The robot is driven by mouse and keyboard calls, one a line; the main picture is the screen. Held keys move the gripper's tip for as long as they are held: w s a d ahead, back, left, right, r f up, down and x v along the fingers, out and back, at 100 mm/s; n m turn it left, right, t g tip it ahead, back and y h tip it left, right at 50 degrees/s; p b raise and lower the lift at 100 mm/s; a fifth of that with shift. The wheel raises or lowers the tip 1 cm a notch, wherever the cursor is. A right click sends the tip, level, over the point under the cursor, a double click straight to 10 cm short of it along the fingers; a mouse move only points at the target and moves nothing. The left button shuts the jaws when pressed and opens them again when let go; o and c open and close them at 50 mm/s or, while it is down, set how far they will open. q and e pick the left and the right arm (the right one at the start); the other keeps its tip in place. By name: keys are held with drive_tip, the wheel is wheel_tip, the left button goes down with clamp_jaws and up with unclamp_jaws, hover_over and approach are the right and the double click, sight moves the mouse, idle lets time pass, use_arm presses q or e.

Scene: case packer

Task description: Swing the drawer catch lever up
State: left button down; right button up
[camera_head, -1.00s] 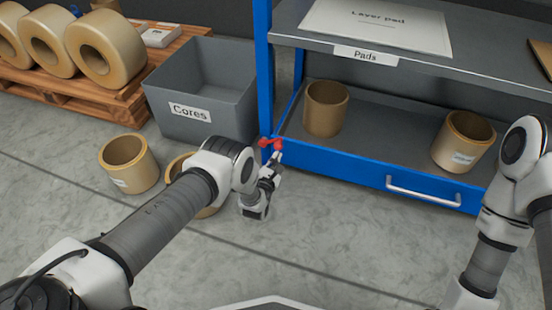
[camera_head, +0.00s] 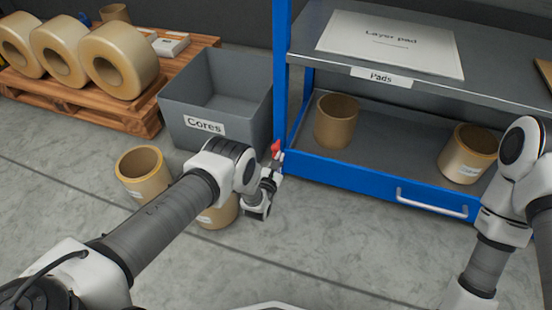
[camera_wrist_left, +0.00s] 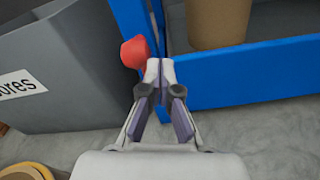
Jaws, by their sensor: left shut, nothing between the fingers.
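The red catch lever (camera_head: 276,147) is at the left end of the blue drawer front (camera_head: 372,188), by the foot of the blue post. In the head view it looks short and steeply tilted; its lower part is hidden by my gripper. In the left wrist view its rounded red end (camera_wrist_left: 135,52) shows just left of the fingertips, against the post. My left gripper (camera_head: 279,159) is shut and empty, its tips pointing up beside the lever. Its closed tips also show in the wrist view (camera_wrist_left: 160,68). Whether they touch the lever is unclear. My right gripper is out of view.
A grey bin labelled Cores (camera_head: 180,125) stands close left of the lever. Cardboard cores stand on the floor (camera_head: 142,176) and in the drawer (camera_head: 337,122). The drawer handle (camera_head: 432,203) is at right. A pads shelf (camera_head: 490,80) overhangs the drawer.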

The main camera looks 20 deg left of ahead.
use_arm(q)
drive_tip(key=shift+a+r+n, duration=0.2)
drive_tip(key=shift+a+n, duration=0.25)
drive_tip(key=shift+n, duration=0.35)
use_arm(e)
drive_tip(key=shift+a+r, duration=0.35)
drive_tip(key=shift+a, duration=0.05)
use_arm(q)
drive_tip(key=shift+a, duration=0.1)
drive_tip(key=s+d+p, duration=0.1)
drive_tip(key=s, duration=0.4)
drive_tip(key=s+d+f+p, duration=0.1)
drive_tip(key=s+p, duration=0.1)
drive_tip(key=s, duration=0.4)
drive_tip(key=shift+s+d+f+p, duration=0.15)
drive_tip(key=shift+d+f+p, duration=0.1)
drive_tip(key=shift+f+p, duration=0.05)
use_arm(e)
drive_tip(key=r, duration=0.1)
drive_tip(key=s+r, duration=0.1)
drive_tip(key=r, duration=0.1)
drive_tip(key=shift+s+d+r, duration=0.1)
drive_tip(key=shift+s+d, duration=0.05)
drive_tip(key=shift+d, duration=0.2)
